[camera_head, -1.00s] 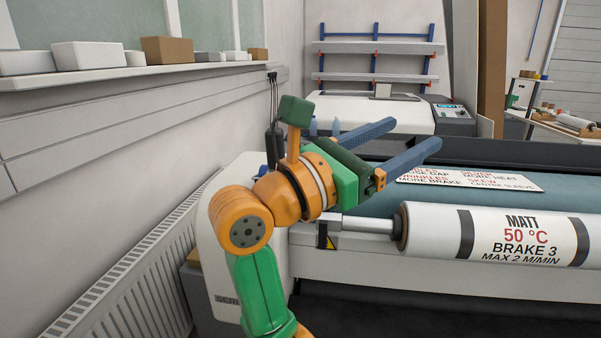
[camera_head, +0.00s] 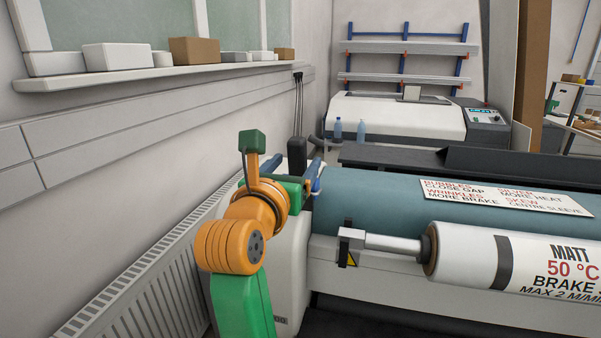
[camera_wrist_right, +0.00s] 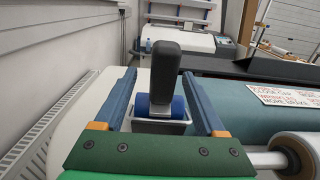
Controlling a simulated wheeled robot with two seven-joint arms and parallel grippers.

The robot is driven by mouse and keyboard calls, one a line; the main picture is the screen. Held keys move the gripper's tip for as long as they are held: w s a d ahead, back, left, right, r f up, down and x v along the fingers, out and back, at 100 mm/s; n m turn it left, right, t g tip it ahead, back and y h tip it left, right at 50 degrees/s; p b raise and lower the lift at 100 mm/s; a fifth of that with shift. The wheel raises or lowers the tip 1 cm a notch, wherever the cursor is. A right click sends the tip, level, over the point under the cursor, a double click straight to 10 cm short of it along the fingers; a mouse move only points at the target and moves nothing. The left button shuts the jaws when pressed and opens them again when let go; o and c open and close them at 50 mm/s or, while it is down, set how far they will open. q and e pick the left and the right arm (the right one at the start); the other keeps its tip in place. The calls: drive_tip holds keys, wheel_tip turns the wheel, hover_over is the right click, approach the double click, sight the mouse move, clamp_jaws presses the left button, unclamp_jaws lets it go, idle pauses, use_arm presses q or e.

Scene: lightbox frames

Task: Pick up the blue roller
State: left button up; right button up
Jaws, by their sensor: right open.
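The blue roller has a black upright handle (camera_head: 297,154), which shows just beyond my right gripper (camera_head: 281,166) in the head view. In the right wrist view its blue drum (camera_wrist_right: 143,105) sits in a pale metal frame, with the black handle rising above. The roller stands on the white end housing of the large machine. My right gripper (camera_wrist_right: 158,88) is open, its two blue fingers on either side of the roller. In the head view the wrist hides most of the drum. My left gripper is not in view.
The teal machine roll (camera_head: 375,200) and a white labelled film roll (camera_head: 480,262) lie to the right. Two blue bottles (camera_head: 361,131) stand behind. A radiator (camera_head: 150,285) and a wall shelf (camera_head: 130,75) with boxes are at the left.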

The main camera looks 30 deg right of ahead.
drive_tip(key=shift+d+r+p, duration=0.15)
drive_tip(key=shift+r+p, duration=0.15)
drive_tip(key=shift+r, duration=0.1)
drive_tip(key=shift+w+d+r+p, duration=0.35)
drive_tip(key=shift+d+r+p, duration=0.1)
drive_tip(key=shift+p, duration=0.3)
drive_tip(key=x, duration=0.1)
drive_tip(key=p+x, duration=0.1)
drive_tip(key=shift+w+d+f, duration=0.2)
drive_tip(key=shift+d, duration=0.15)
drive_tip(key=shift+w+d+f, duration=0.25)
drive_tip(key=shift+d+f, duration=0.05)
drive_tip(key=shift+d, duration=0.05)
drive_tip(key=shift+s+a+r, duration=0.1)
drive_tip(key=shift+a, duration=0.15)
drive_tip(key=c, duration=0.8)
clamp_jaws()
